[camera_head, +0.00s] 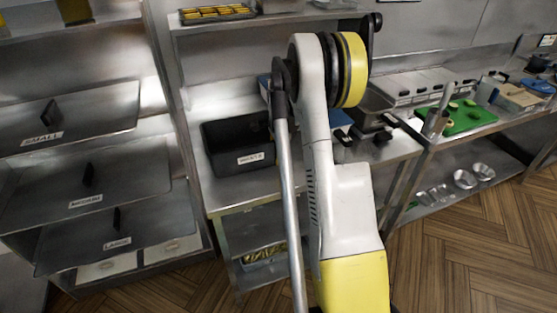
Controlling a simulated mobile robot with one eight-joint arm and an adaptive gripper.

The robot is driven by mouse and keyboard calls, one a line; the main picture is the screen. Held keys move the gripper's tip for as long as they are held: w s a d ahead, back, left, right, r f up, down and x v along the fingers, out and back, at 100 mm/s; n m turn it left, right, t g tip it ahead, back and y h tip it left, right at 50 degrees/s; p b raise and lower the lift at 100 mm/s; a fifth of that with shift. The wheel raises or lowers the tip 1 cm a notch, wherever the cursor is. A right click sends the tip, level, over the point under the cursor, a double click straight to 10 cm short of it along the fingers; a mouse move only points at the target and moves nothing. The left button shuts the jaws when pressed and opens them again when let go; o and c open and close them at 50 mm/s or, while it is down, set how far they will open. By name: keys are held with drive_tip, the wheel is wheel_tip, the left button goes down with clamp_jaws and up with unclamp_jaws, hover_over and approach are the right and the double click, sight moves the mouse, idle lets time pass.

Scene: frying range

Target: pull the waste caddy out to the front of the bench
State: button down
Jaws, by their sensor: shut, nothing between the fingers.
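The waste caddy appears to be the black open-topped bin (240,153) with a white label on its front. The label is too small to read surely. It stands upright on the steel bench (232,192), left of my raised arm, set back from the bench's front edge. My arm covers the area just right of the bin. I cannot make out my gripper; it is hidden or outside this view, so its place relative to the bin does not show.
A steel rack (75,165) with labelled sloping panels stands at left. An upper shelf (262,20) overhangs the bench. Dark-handled items (372,130) lie right of my arm. A green board (465,118) is on the right bench. The wooden floor (450,250) is clear at lower right.

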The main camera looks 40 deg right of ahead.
drive_tip(key=c, duration=1.5)
unclamp_jaws()
drive_tip(key=shift+c, duration=0.2)
drive_tip(key=r, duration=1.2)
drive_tip(key=shift+s+a, duration=0.1)
drive_tip(key=shift+s, duration=0.15)
